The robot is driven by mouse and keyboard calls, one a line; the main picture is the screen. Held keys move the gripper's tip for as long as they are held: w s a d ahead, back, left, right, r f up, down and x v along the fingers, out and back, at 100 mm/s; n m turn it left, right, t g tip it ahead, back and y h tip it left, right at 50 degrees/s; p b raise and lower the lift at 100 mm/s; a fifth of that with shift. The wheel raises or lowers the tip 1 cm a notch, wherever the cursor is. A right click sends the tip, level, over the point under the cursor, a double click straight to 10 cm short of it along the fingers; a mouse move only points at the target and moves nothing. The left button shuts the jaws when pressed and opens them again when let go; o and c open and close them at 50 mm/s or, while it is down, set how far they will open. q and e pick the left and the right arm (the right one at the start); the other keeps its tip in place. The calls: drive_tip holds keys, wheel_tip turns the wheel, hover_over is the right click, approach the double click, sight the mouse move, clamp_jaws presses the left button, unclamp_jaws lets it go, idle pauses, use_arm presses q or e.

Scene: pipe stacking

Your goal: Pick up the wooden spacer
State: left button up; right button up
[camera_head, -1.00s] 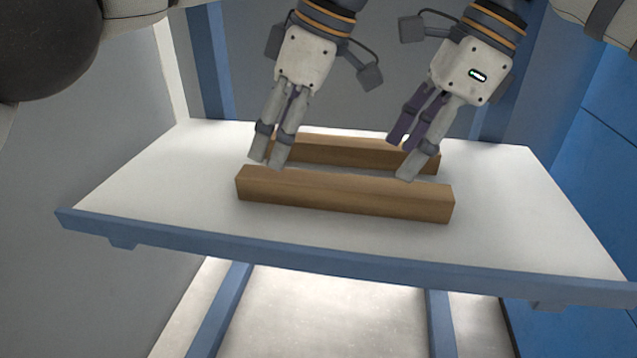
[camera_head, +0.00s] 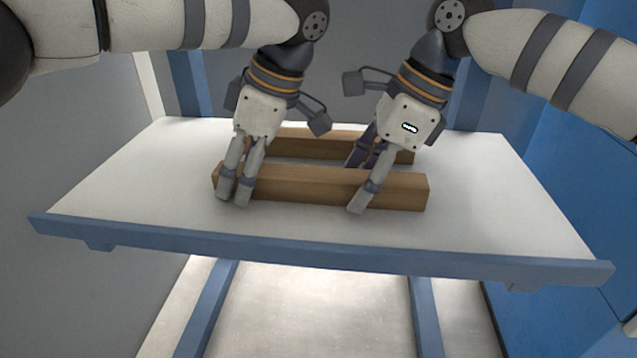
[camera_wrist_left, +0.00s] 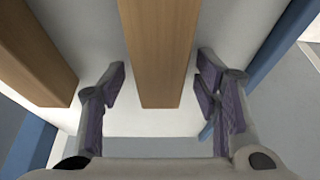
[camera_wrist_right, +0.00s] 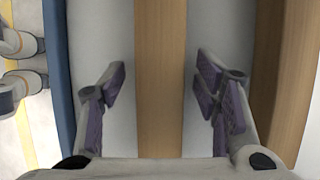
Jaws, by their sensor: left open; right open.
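Two long wooden beams lie parallel on a white-topped table; I cannot tell by look which one is the wooden spacer. The front beam (camera_head: 305,186) lies between the fingers of both grippers. My left gripper (camera_head: 235,185) is open near its left end, and my right gripper (camera_head: 362,182) is open toward its right end. In the left wrist view the front beam (camera_wrist_left: 160,50) ends between the spread fingers, with gaps on both sides. In the right wrist view the front beam (camera_wrist_right: 160,80) runs between the fingers, also with gaps.
The rear beam (camera_head: 315,149) lies behind the front one, partly hidden by the grippers. It also shows in the left wrist view (camera_wrist_left: 35,55) and the right wrist view (camera_wrist_right: 285,80). The table (camera_head: 510,210) has a blue front rim and clear room at both sides.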

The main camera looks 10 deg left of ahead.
use_arm(q)
clamp_jaws()
use_arm(e)
clamp_jaws()
